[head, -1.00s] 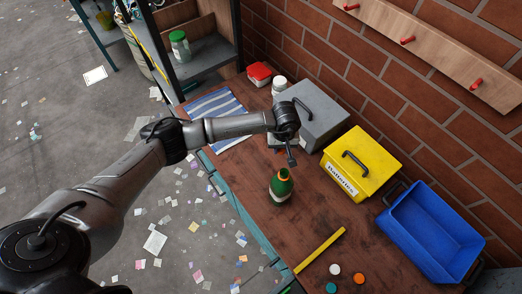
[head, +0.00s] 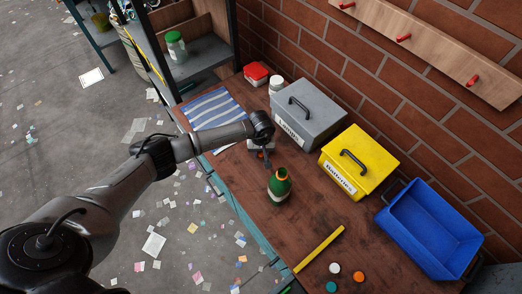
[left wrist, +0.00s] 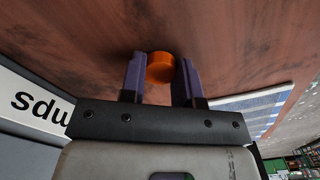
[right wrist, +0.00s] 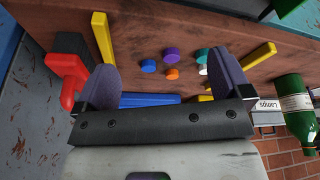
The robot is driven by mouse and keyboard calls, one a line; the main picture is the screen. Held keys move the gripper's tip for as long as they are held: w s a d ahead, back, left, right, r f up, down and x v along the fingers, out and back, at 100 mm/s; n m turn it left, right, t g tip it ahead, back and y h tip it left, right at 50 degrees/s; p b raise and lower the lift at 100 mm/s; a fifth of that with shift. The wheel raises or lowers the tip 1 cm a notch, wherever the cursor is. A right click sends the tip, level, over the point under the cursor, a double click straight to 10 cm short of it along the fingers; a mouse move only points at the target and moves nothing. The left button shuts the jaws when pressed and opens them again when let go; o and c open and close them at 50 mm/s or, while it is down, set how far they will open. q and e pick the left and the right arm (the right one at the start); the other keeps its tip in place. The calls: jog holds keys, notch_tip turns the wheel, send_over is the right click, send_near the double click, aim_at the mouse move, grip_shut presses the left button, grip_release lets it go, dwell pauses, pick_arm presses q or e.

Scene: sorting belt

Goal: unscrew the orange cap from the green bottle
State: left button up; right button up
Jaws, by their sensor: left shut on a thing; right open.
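The green bottle (head: 280,188) stands upright on the wooden bench, and its top shows green with no orange cap on it. A green bottle with a pale label (right wrist: 294,105) shows at the right of the right wrist view. My left gripper (head: 266,163) is beside the bottle, up and to the left of it in the head view. In the left wrist view, my left gripper (left wrist: 160,72) is shut on the orange cap (left wrist: 160,68). My right gripper (right wrist: 168,80) is open and empty; it is outside the head view.
A grey box (head: 306,112), a yellow batteries box (head: 358,160) and a blue bin (head: 430,232) line the wall side. Loose caps, one of them orange (head: 358,276), lie near a yellow bar (head: 320,249). A striped cloth (head: 212,108) lies farther back. The bench around the bottle is clear.

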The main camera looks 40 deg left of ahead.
pick_arm(q)
jog(key=shift+f, duration=0.15)
jog(key=shift+f, duration=0.1)
jog(key=o, duration=1)
jog(key=shift+r, duration=0.65)
notch_tip(320, 180, up, 11)
jog(key=shift+r+p, duration=0.1)
jog(key=shift+p, duration=0.45)
